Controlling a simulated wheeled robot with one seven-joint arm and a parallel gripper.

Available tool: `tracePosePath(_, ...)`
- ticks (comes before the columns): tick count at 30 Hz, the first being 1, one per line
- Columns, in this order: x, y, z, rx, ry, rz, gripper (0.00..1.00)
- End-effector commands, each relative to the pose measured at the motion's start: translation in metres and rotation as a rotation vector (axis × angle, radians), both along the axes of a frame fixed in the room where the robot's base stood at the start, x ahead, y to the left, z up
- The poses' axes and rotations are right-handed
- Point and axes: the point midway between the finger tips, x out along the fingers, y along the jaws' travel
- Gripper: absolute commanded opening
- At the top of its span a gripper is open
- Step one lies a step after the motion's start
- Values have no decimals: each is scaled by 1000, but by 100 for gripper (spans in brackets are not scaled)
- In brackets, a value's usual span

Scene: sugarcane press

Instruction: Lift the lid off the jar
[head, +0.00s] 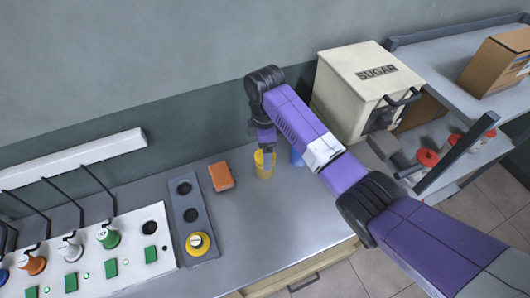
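Jars with red lids (427,157) stand on the lower shelf at the right, partly hidden behind a dark bar and my arm. I cannot tell how firmly the lids sit. My gripper (265,149) points down at the middle of the counter, far to the left of these jars. It is just over a yellow cup-like container (264,167), whose top it partly covers. The fingers are small and dark, and I cannot tell whether they are open or touch the container.
An orange block (221,176) and a grey tray (203,247) with a yellow round piece (198,243) lie left. A blue cup (297,157) is partly behind my arm. The white SUGAR machine (350,85) stands right. The front counter (265,230) is clear.

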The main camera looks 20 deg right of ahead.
Motion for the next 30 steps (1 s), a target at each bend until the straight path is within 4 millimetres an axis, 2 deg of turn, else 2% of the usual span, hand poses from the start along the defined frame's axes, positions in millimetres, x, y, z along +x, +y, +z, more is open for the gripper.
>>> tracePosePath(3, 0, 0, -6, 0, 0, 0, 86)
tracePosePath(9, 0, 0, -7, 0, -1, 0, 86)
tracePosePath(11, 0, 0, -7, 0, -1, 0, 76)
tracePosePath(19, 0, 0, -7, 0, -1, 0, 23)
tracePosePath(30, 1, 0, -2, 0, -4, 0, 22)
